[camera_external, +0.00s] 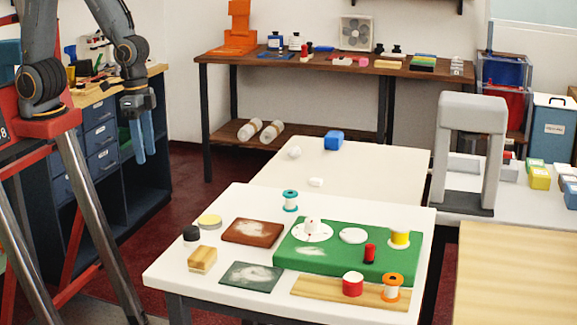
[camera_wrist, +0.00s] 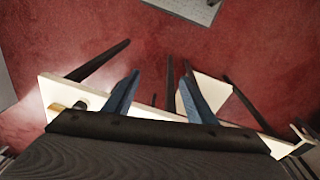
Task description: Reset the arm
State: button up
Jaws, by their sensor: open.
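My gripper (camera_external: 139,143) hangs at the left in the external view, with its two blue fingers pointing down and a gap between them. It is open and nothing shows between the fingers. It is in the air, left of the white table (camera_external: 165,270) and apart from it. In the wrist view my gripper (camera_wrist: 158,95) shows its two blue fingers spread apart, with red floor and table edges beyond. My arm is folded above the red frame at the left.
The white table holds a green board (camera_external: 340,262), a brown board (camera_external: 252,231), a wooden strip (camera_external: 320,291) and several spools. A second white table (camera_external: 350,170) stands behind. A blue drawer cabinet (camera_external: 102,135) stands close behind my gripper. Red floor (camera_external: 180,205) lies open between.

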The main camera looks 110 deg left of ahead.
jog(key=shift+s+a+f+m, duration=0.1)
jog(key=shift+s+a+m, duration=0.15)
jog(key=shift+s+m, duration=0.3)
jog(key=shift+s+a+m, duration=0.2)
jog(key=shift+s+m, duration=0.3)
jog(key=shift+m, duration=0.05)
